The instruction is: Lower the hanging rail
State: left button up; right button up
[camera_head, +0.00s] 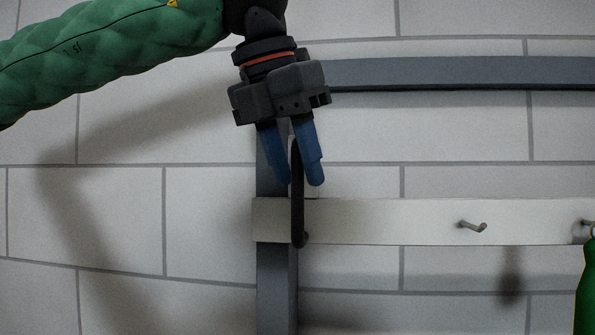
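The hanging rail (390,221) is a pale, level batten across the right half of the picture, in front of the tiled wall. A dark upright handle (298,215) stands at its left end. My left gripper (300,183) comes down from above. Its two blue fingers lie close on either side of the handle's upper part and appear shut on it. The fingers partly hide the handle's top. A peg (472,227) sticks out of the rail, and a second fitting (588,226) shows at the right edge. My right gripper is not in view.
A grey upright (277,290) runs down behind the rail's left end. A grey horizontal bar (460,74) crosses above the rail. Bare wall shows between this bar and the rail, and below the rail. Part of my green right arm shows at the lower right edge.

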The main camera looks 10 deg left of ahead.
pick_arm(q)
jog(key=shift+w+d+f, duration=0.1)
jog(key=shift+w+f, duration=0.1)
jog(key=shift+f, duration=0.4)
grip_shut()
notch_tip(320, 180, down, 28)
dwell(0.5)
grip_release()
dwell(0.3)
